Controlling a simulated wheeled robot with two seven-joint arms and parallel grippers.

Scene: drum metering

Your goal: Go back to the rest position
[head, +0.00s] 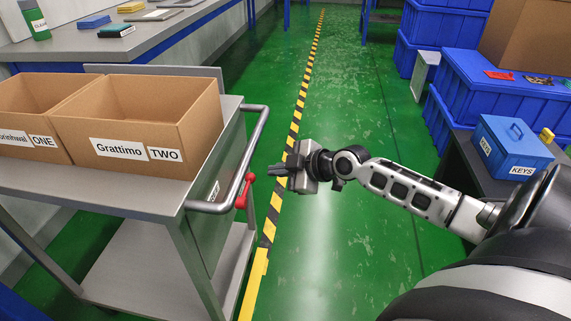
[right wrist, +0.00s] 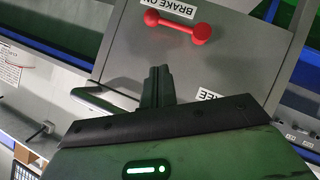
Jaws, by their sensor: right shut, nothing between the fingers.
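My right gripper (head: 277,170) is shut and empty. It is held out over the green floor, just right of the grey cart's (head: 225,115) handle, with its fingers pointing left toward the cart. In the right wrist view its closed fingers (right wrist: 157,86) point at the cart's grey end panel (right wrist: 215,60), apart from the red brake lever (right wrist: 178,27). The red lever also shows in the head view (head: 242,191), below and left of the gripper. Labels reading "BRAKE ON" and, partly hidden, what looks like "FREE" sit on the panel. My left gripper is not in view.
The cart carries two cardboard boxes, one labelled Grattimo TWO (head: 135,150). Its tubular handle (head: 262,140) juts toward my right gripper. Blue crates (head: 495,90) and a blue KEYS box (head: 512,148) stand at right. The green aisle floor (head: 340,100) between is clear.

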